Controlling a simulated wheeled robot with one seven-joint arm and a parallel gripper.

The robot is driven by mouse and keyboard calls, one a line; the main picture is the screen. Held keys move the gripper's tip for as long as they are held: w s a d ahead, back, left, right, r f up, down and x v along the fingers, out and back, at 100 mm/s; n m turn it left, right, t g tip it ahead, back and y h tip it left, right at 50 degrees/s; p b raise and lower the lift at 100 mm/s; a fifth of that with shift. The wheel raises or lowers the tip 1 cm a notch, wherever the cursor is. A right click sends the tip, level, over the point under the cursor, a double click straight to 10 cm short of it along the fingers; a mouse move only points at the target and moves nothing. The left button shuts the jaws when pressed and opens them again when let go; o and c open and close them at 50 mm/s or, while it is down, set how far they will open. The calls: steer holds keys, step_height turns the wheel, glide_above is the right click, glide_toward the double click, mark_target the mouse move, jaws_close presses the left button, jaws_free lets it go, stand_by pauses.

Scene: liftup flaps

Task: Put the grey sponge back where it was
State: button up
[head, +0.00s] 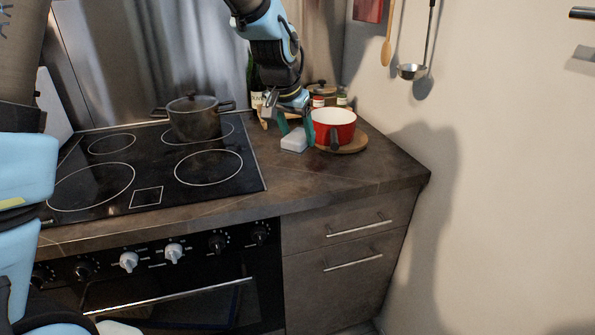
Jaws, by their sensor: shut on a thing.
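The grey sponge (294,140) is a small pale block at the counter's back right, just left of the red pot. My gripper (296,126) points down over it, with its teal fingers on either side of the sponge's top, shut on it. The sponge is at or very near the counter surface; I cannot tell whether it touches. The fingers partly hide its upper part.
A red pot (334,127) stands on a round wooden board (356,143), close to my gripper's right finger. Jars and a bottle (254,80) stand behind. A dark lidded pot (194,117) is on the black hob (130,170). The counter (330,180) in front is clear.

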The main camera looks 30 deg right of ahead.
step_height(320, 180, down, 8)
steer(key=shift+r+p, duration=0.1)
steer(key=shift+p, duration=0.6)
steer(key=o, duration=1.3)
